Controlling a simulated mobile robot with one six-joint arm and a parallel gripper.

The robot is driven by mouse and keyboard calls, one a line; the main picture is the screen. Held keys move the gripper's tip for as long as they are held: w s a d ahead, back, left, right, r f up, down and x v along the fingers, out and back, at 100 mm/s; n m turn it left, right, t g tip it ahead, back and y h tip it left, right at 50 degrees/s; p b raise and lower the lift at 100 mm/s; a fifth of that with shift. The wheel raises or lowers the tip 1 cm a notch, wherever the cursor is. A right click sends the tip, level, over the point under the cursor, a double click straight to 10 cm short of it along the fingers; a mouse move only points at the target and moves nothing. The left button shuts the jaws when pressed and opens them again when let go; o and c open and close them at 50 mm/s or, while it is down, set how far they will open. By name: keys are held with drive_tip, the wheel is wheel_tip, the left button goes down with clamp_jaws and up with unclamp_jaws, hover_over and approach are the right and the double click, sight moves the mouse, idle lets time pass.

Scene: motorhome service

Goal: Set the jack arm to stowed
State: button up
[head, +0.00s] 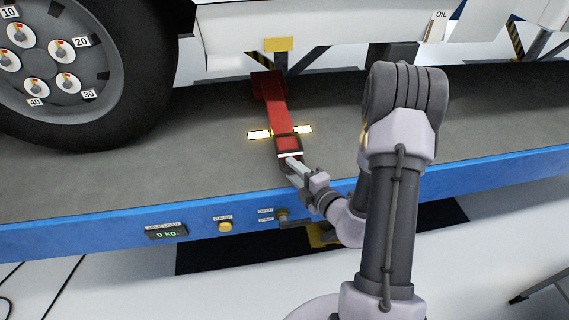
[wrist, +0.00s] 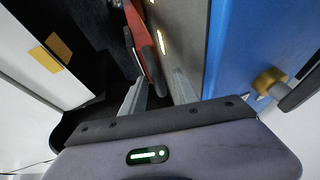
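The red jack arm (head: 275,105) lies along the grey platform deck, from under the vehicle body toward the blue front edge. A dark-framed end with a pale strip is nearest me. My gripper (head: 290,160) is at this near end in the head view. In the wrist view my gripper (wrist: 160,88) has its two fingers spread apart, and the red jack arm (wrist: 147,62) shows beyond and between them. I see no clear contact on both sides. My wrist partly hides the arm's near end in the head view.
The blue edge carries a load display (head: 166,232) reading 0 kg, a yellow raise button (head: 225,226) and an open/shut valve (head: 282,215). A large wheel (head: 60,60) stands at the left. A yellow block (head: 278,44) hangs under the body. White-lit marks flank the arm.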

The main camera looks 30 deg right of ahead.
drive_tip(key=shift+w, duration=0.35)
drive_tip(key=shift+s, duration=0.1)
clamp_jaws()
drive_tip(key=shift+a, duration=0.1)
drive_tip(key=shift+f, duration=0.1)
idle(0.9)
